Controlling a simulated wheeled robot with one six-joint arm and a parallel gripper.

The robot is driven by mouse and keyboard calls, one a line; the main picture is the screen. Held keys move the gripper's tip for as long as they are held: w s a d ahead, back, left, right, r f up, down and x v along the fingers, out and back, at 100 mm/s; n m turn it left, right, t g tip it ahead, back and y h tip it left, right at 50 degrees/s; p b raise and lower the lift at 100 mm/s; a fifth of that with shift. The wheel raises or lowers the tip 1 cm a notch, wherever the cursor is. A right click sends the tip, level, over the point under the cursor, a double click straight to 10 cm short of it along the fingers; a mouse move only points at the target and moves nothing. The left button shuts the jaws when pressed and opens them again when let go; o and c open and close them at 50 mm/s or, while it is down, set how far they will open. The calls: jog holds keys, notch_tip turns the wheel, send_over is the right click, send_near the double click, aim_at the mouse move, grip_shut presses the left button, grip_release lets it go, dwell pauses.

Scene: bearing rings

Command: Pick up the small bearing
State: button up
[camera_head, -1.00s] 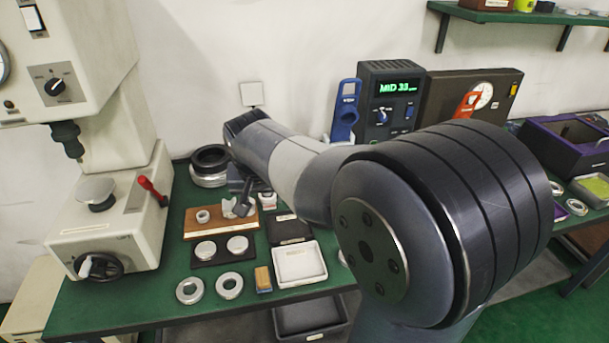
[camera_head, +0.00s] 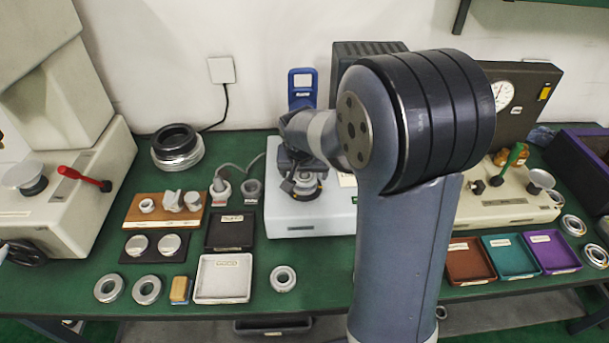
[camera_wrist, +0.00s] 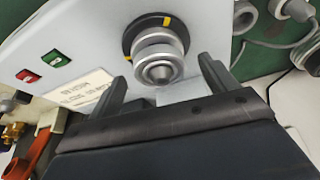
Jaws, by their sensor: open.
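My gripper (camera_wrist: 164,76) is open in the wrist view, its two dark fingers on either side of a silver ringed part (camera_wrist: 159,52) with a cone tip. This part sits on a black disc with yellow marks on a light grey machine; whether it carries the small bearing I cannot tell. In the head view my gripper (camera_head: 296,176) is over this machine (camera_head: 290,224), close to the round silver part (camera_head: 303,188) and partly covering it. Contact cannot be told. A single metal ring (camera_head: 283,279) lies on the green table in front of the machine.
Two metal rings (camera_head: 147,290) lie at the front left near a white tray (camera_head: 206,281). A black tray (camera_head: 230,219) and wooden board (camera_head: 140,217) stand behind. Brown, teal (camera_head: 512,257) and purple trays stand to the right. A large black-topped ring (camera_head: 177,148) is at the back left.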

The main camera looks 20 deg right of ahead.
jog(key=shift+f, duration=0.15)
jog(key=shift+c, duration=0.4)
jog(key=c, duration=1.2)
